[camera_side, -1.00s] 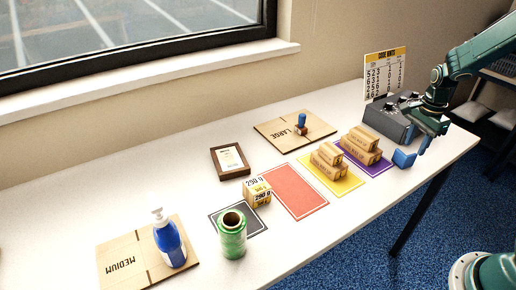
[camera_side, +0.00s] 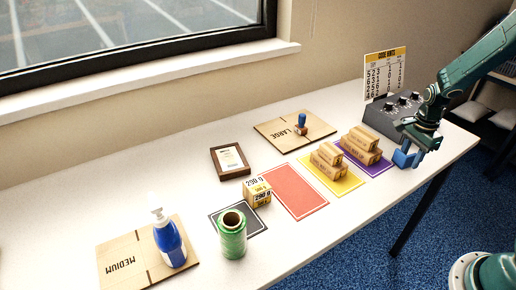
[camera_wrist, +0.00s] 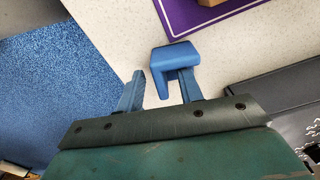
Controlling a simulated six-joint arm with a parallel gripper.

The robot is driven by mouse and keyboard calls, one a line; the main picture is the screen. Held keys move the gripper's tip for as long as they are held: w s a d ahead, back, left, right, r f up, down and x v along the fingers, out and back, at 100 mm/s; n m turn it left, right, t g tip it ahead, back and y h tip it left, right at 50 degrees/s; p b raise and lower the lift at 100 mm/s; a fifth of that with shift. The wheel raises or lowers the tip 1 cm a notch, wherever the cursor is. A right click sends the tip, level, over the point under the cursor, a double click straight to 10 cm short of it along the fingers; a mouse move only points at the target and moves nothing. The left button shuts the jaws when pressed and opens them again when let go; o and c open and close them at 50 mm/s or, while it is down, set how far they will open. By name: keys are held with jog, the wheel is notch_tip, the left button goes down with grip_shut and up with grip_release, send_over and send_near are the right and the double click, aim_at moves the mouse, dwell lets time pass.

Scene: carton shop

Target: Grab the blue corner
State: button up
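The blue corner (camera_side: 402,158) stands on the white table near its right end, beside the purple mat. It also shows in the wrist view (camera_wrist: 172,58), just past my fingertips. My gripper (camera_side: 415,154) is low at the table, right beside the corner. In the wrist view my gripper's fingers (camera_wrist: 160,82) are spread apart. The right finger reaches up to the corner's underside in the picture; the left finger is clear of it. I cannot tell whether the right finger touches it.
The purple mat (camera_wrist: 208,18) with small cartons lies beside the corner. A dark box with knobs (camera_side: 388,118) stands close behind my gripper. The table's edge (camera_side: 446,160) and blue carpet (camera_wrist: 55,90) are near. Yellow and red mats lie farther left.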

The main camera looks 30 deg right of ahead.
aim_at(411, 155)
grip_shut()
jog(key=shift+r, duration=0.15)
notch_tip(411, 155, up, 20)
dwell(0.8)
dwell(0.5)
